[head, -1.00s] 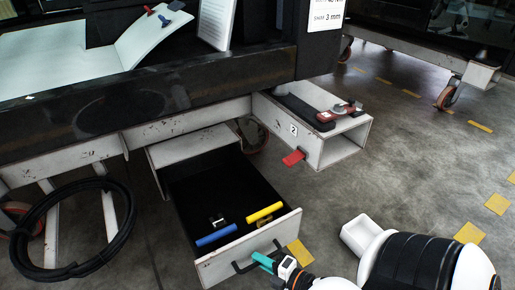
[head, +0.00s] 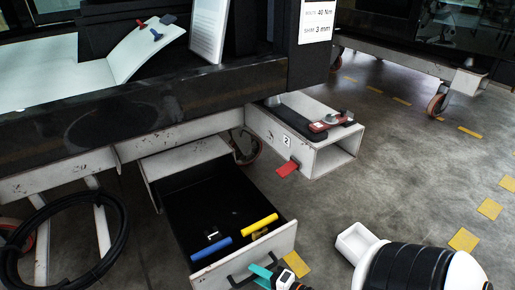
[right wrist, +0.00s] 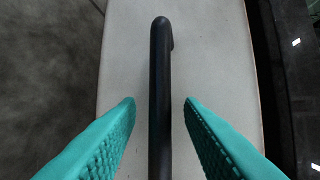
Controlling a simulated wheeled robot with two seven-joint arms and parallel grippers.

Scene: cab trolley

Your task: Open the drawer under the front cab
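The drawer (head: 243,257) under the front cab stands pulled out, with its dark inside showing. Its front panel is pale, with a black bar handle (right wrist: 160,95). A blue cylinder (head: 211,248) and a yellow cylinder (head: 260,226) lie inside near the front. My right gripper (head: 263,271) is at the handle, low in the head view. In the right wrist view its teal fingers (right wrist: 158,108) are apart, one on each side of the handle, with gaps between. The gripper is open and holds nothing. My left gripper is not in view.
A pale open box frame marked 2 (head: 315,160) with a red tab (head: 287,168) stands right of the drawer. A coiled black hose (head: 125,215) hangs at the left. The dark cab edge (head: 150,108) is above.

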